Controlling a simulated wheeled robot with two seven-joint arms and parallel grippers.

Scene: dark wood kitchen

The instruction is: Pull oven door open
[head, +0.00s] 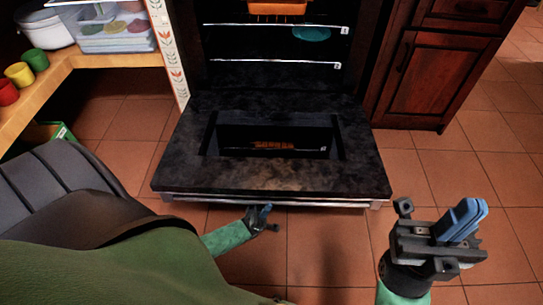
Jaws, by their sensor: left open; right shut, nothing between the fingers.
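The oven door (290,178) is folded down and lies about level in front of the open oven, its dark inner face and window showing. The oven cavity (270,50) is open behind it, with wire racks inside. A metal bar (290,200) runs along the door's near edge. My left gripper (266,213) is open, just below and in front of that edge, left of its middle; I cannot tell if it touches. My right gripper (465,220) is shut and empty, to the right of the door's near corner and apart from it.
A wooden shelf (60,68) with cups and a plastic bin (112,32) stands at the left. A dark red wooden cabinet (425,75) stands right of the oven. The tiled floor (440,165) is clear at the right.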

